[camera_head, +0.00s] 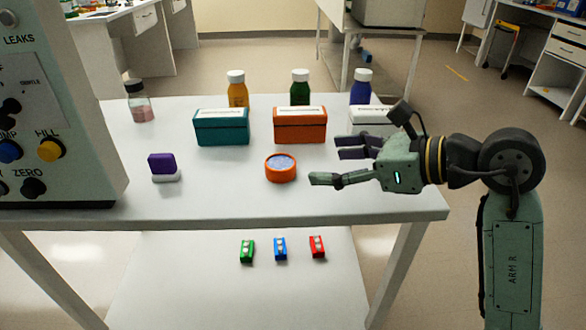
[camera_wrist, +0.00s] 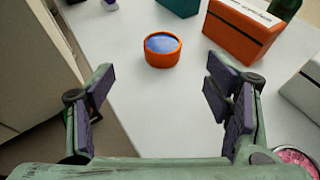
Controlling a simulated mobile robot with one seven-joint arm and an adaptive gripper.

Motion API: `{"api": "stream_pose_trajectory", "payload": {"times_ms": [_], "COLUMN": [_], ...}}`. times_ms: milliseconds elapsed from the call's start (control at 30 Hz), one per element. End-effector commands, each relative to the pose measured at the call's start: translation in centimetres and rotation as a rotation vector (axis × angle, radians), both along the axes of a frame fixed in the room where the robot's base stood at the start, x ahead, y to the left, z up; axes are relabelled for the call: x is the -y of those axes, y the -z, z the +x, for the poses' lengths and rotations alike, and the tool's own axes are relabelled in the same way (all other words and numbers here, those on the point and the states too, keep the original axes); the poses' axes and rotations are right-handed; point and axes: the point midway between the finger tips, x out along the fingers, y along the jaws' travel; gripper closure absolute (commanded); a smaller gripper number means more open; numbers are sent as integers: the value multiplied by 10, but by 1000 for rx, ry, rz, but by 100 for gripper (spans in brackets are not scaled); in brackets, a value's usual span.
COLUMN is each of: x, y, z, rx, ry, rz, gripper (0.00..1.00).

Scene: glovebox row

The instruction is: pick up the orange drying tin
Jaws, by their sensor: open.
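The orange drying tin (camera_head: 281,168) is a short round orange tin with a blue top, standing on the white table near its front middle. It also shows in the wrist view (camera_wrist: 162,50), beyond my fingertips and roughly between them. My gripper (camera_head: 330,165) is open and empty, to the right of the tin in the head view. In the wrist view my gripper (camera_wrist: 160,85) has its fingers spread wide, apart from the tin.
Behind the tin stand a teal box (camera_head: 221,128), an orange box (camera_head: 300,126) and a white box (camera_head: 370,122), with capped bottles behind them. A purple-and-white item (camera_head: 163,168) is to the left. The table (camera_head: 220,190) is bare around the tin.

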Motion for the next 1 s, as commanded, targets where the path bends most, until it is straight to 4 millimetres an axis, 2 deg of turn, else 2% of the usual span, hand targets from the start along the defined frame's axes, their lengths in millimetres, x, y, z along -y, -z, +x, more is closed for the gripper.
{"api": "stream_pose_trajectory", "payload": {"times_ms": [200,467,700,1000], "x": [-27,-43,-68,-74], "y": [13,21,36,42], "z": [18,30,49,55], "rx": [-2,-2,-2,0], "ry": [-4,-2,-2,1], "rz": [2,2,2,-1], "gripper": [28,28,28,28]}}
